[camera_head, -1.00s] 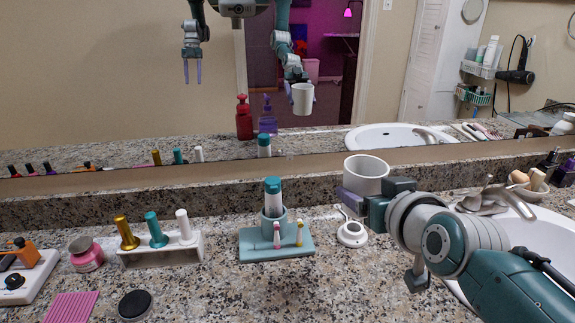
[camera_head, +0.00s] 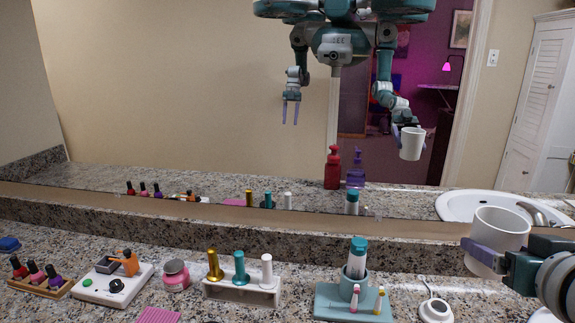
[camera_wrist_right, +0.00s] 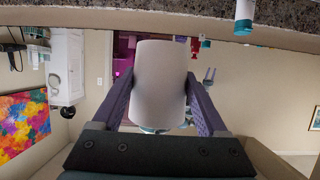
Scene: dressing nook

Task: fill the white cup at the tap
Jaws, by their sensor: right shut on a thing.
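The white cup (camera_head: 502,232) is at the right of the head view, above the counter and slightly tilted. My right gripper (camera_head: 488,255) is shut on its side. In the right wrist view, the cup (camera_wrist_right: 159,85) sits between the two purple fingers of the gripper (camera_wrist_right: 160,95). Its inside is too little seen to tell its contents. The tap (camera_head: 535,213) and the sink (camera_head: 480,203) show as mirror reflections; only a sliver of the real basin (camera_head: 543,316) shows at the lower right. My left gripper (camera_head: 291,112) shows only in the mirror, fingers apart and empty.
A teal stand with a tube (camera_head: 353,300) and a small white round device (camera_head: 436,309) are on the counter left of the cup. A white rack (camera_head: 240,292), a pink jar (camera_head: 176,275) and a white tray (camera_head: 112,284) stand further left. The mirror edges the counter's back.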

